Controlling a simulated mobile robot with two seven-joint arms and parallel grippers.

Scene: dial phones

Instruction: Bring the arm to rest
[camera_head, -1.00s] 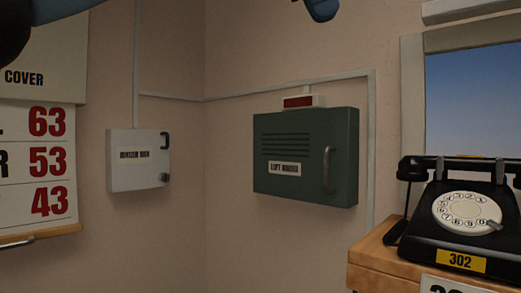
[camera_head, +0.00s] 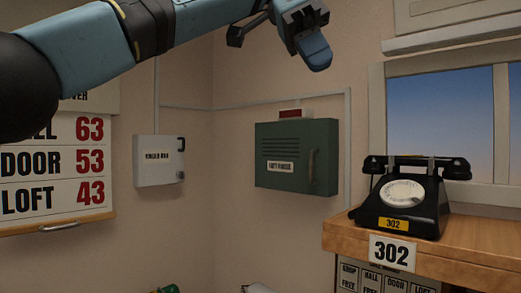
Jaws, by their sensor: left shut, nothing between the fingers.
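My left arm reaches in from the upper left across the top of the head view. My left gripper (camera_head: 314,50) hangs at the upper middle, in front of the wall and above the green box. Its fingers are shut with nothing held, and it touches nothing that I can see. My right gripper is not in view. A black dial phone (camera_head: 428,207) marked 302 stands on a wooden shelf (camera_head: 465,246) at the right, its handset on the cradle.
A green wall box (camera_head: 322,160) with a handle and red lamp hangs behind. A white wall box (camera_head: 145,173) hangs to its left. A number board (camera_head: 30,183) is at the far left, a window (camera_head: 440,118) at the right. Parts of objects show at the bottom edge.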

